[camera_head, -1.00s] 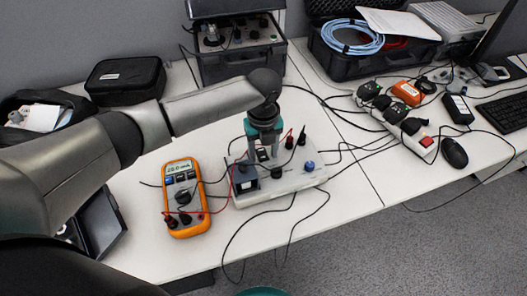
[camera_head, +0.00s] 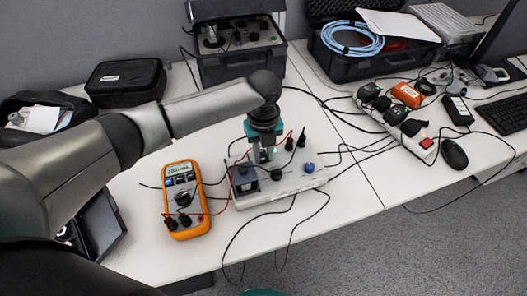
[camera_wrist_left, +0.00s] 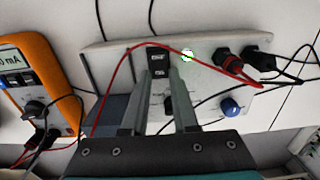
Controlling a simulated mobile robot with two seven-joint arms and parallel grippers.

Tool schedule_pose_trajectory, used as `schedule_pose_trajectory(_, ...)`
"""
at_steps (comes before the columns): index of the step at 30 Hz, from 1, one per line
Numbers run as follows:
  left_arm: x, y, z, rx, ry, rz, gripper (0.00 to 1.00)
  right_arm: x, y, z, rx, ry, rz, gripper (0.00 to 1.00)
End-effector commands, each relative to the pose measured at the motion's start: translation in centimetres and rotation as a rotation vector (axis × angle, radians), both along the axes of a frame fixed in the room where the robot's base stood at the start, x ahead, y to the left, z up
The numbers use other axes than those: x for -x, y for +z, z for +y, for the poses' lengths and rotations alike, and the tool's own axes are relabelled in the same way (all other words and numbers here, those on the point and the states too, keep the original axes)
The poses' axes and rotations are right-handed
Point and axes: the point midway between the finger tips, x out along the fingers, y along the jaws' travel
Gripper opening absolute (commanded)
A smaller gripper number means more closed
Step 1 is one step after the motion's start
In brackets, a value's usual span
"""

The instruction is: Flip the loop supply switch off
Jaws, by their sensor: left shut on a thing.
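The loop supply box (camera_head: 306,180) is a light grey unit on the white bench, with black and blue knobs and plugged leads. My left gripper (camera_head: 261,157) points down over the box. In the left wrist view its fingertips (camera_wrist_left: 161,76) sit on either side of the black switch and are shut on it. The fingers hide part of the panel, and I cannot tell the switch's position. My right gripper is not in view.
An orange multimeter (camera_head: 184,215) stands left of the box, joined by red and black leads. A red lead (camera_wrist_left: 115,75) crosses close to the fingers. A power strip (camera_head: 412,143) with plugs lies at right. An open black case (camera_head: 240,68) stands behind.

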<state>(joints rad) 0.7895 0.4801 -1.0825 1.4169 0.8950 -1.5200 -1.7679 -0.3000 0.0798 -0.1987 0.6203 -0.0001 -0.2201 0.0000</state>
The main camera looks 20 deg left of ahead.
Motion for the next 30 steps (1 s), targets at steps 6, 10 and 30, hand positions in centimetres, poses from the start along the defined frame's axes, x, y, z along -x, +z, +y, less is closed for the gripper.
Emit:
schedule_pose_trajectory(6, -0.2, 0.1, 0.2, 0.019, 0.004, 0.037, 0.00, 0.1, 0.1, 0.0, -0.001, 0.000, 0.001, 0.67)
schedule_pose_trajectory(10, -0.4, 0.1, 0.3, 0.060, 0.006, 0.100, 0.00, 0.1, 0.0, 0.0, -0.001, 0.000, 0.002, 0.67)
schedule_pose_trajectory(30, -0.7, 0.3, 0.5, 0.144, 0.002, 0.218, 0.00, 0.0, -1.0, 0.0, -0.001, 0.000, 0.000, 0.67)
